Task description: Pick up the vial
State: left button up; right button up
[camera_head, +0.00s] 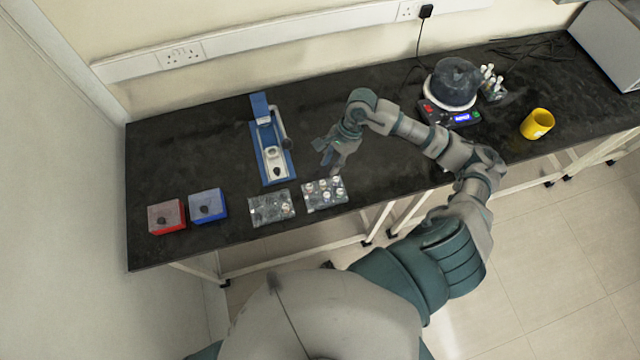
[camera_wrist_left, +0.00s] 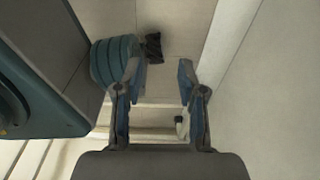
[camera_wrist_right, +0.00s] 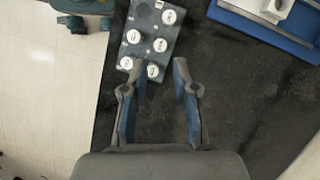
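Several white-capped vials stand in a grey rack (camera_head: 311,206) at the front of the black bench; one vial (camera_head: 338,182) is at its far right. In the right wrist view the same rack (camera_wrist_right: 146,29) is at the top, with a vial cap (camera_wrist_right: 153,71) close beside the left fingertip. My right gripper (camera_head: 327,152) is above the bench behind this rack.
A second rack (camera_head: 258,217) with fewer vials is to the left. A blue-and-white device (camera_head: 268,150) stands behind. Red (camera_head: 166,217) and blue (camera_head: 208,205) boxes are at the left. A round-topped machine (camera_head: 455,85) and yellow mug (camera_head: 537,124) are right.

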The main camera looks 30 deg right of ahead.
aim_at(324, 182)
jog(key=x, duration=0.3)
jog(key=shift+w+f, duration=0.1)
jog(key=shift+f, duration=0.6)
jog(key=x, duration=0.3)
jog(key=p+x, duration=0.1)
jog(key=shift+d+f, duration=0.2)
jog(key=shift+f, duration=0.15)
pick_arm(q)
jog(key=s, duration=0.3)
jog(key=shift+a, duration=0.3)
pick_arm(e)
jog(key=shift+a+f, duration=0.15)
jog(key=shift+a, duration=0.15)
jog(key=c, duration=0.5)
pick_arm(q)
jog(key=shift+d, duration=0.15)
pick_arm(e)
jog(key=shift+d, duration=0.2)
